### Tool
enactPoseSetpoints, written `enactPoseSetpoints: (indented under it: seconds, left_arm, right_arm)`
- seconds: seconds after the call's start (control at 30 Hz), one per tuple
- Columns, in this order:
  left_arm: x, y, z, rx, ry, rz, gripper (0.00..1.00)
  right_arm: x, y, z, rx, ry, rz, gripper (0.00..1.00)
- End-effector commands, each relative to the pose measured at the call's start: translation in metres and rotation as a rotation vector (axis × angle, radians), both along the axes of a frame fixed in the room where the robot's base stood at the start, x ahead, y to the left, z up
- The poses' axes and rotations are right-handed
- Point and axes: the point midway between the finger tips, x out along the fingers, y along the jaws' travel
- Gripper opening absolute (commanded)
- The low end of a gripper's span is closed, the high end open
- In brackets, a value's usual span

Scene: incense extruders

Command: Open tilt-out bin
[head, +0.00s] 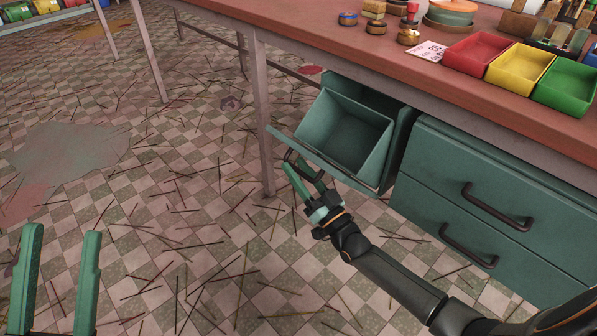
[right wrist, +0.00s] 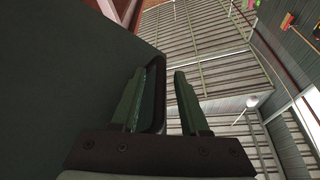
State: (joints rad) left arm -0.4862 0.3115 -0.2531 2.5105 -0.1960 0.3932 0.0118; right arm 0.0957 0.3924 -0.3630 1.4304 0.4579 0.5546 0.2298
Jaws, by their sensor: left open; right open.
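The green tilt-out bin (head: 347,134) under the workbench is tilted outward, and its empty inside shows in the head view. Its front panel (head: 330,163) leans toward me; the panel also fills the left of the right wrist view (right wrist: 45,80). A dark handle (head: 303,167) is on the front panel. My right gripper (head: 297,179) is open at this handle. In the right wrist view the handle (right wrist: 158,93) shows between or just behind the fingers; exact contact cannot be told. My left gripper (head: 60,262) is open and empty above the floor at the lower left.
A green drawer unit (head: 490,210) with dark handles stands right of the bin. A table leg (head: 262,120) is just left of the bin. Red (head: 477,53), yellow (head: 520,72) and green (head: 566,86) trays sit on the workbench (head: 330,40). Thin sticks litter the tiled floor.

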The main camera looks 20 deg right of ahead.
Motion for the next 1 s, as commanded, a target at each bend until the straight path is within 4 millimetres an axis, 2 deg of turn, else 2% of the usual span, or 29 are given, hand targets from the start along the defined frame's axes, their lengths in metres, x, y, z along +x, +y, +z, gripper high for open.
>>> enactPoseSetpoints:
  seconds: [0.2, 0.6, 1.0]
  left_arm:
    - [0.0002, -0.0001, -0.0001, 0.001, 0.002, 0.001, 0.5]
    - [0.0003, -0.0004, -0.0005, 0.0, 0.003, 0.0, 0.5]
    - [0.0003, -0.0003, -0.0004, -0.002, 0.004, 0.001, 0.5]
  right_arm:
    - [0.0002, 0.0001, 0.0, 0.0, 0.001, 0.0, 0.45]
    - [-0.0001, -0.0002, -0.0002, -0.001, 0.0, 0.0, 0.0]
    - [-0.0003, -0.0002, -0.0003, -0.001, 0.0, 0.0, 0.0]
